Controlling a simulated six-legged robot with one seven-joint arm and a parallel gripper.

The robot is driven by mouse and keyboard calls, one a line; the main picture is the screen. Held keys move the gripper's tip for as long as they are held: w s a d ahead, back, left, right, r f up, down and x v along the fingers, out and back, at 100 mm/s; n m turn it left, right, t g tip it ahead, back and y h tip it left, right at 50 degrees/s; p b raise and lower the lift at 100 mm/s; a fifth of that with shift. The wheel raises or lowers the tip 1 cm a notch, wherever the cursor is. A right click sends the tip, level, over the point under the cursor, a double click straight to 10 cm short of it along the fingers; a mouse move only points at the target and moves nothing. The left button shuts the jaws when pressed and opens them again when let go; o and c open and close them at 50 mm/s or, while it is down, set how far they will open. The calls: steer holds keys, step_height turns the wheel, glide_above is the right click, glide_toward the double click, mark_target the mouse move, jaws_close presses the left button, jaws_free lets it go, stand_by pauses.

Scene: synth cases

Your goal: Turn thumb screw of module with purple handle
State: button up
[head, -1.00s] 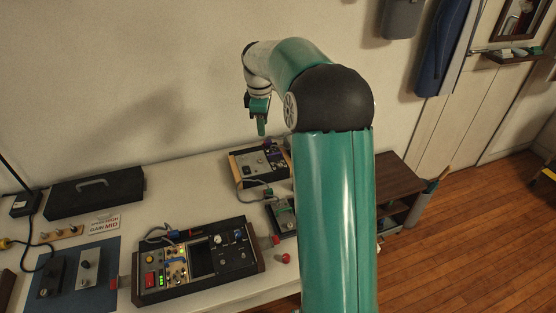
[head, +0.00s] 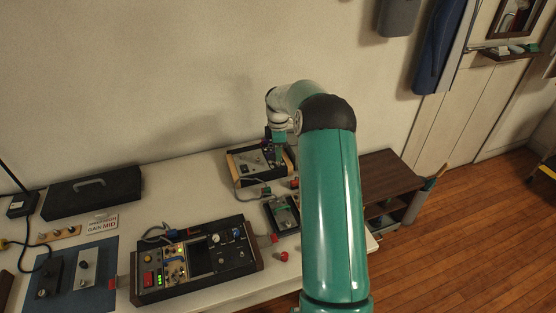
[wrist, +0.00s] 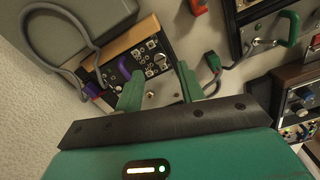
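The module with the purple handle (wrist: 124,68) sits in the wood-sided case (wrist: 118,45), its dark panel carrying several bright screws and connectors. A silvery round screw (wrist: 151,44) shows near its far end; I cannot tell whether it is the thumb screw. My gripper (wrist: 157,76) is open, its two green fingers apart and empty over the panel, the left finger close beside the purple handle. Contact cannot be told. In the head view the case (head: 248,164) stands at the table's back, with my gripper (head: 279,146) over its right end; the handle is hard to make out there.
A grey cable (wrist: 57,8) loops beside the case. A smaller case with a green handle (wrist: 292,30) stands nearby. A larger instrument case (head: 196,262) is at the table's front, a black lidded box (head: 94,193) at the left. The wall is close behind.

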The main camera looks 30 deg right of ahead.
mark_target(278, 163)
steer(key=shift+f, duration=2.3)
jaws_close()
